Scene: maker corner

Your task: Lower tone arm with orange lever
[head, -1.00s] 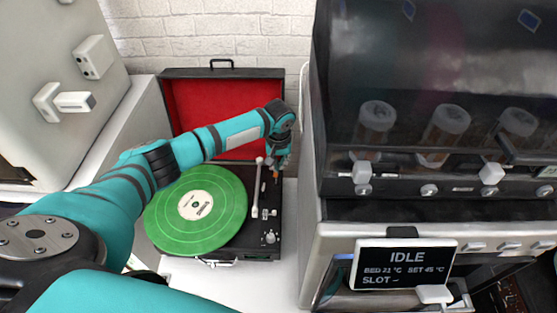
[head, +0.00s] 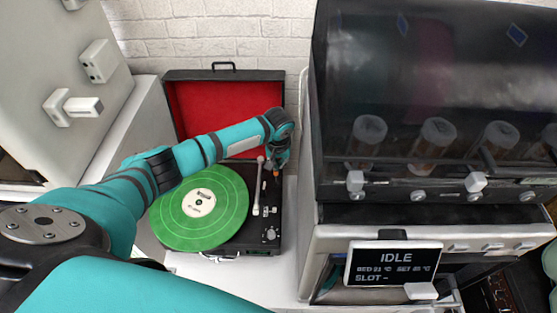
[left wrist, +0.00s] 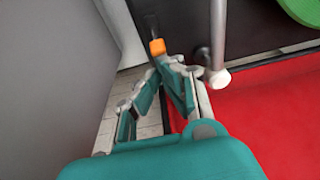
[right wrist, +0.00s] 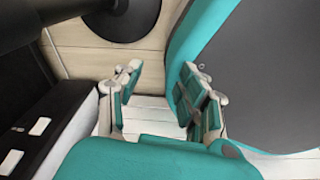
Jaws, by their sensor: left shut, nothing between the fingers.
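The record player stands open, with a green record (head: 225,215) on its platter. The white tone arm (head: 258,190) runs along the right of the record, and its pivot end shows large in the left wrist view (left wrist: 217,42). The orange lever tip (head: 276,173) is right of the tone arm; it also shows in the left wrist view (left wrist: 157,47). My left gripper (left wrist: 160,66) is shut and empty, its fingertips close to the orange tip. I cannot tell whether they touch it. My right gripper (left wrist: 160,66) is not in the head view; its own wrist view shows it open and empty (right wrist: 162,70).
The red-lined lid (head: 228,92) stands up behind the deck, near the brick wall. A large machine with an IDLE screen (head: 395,262) stands close on the right. A grey cabinet (head: 60,50) is at the left. My left arm crosses above the record.

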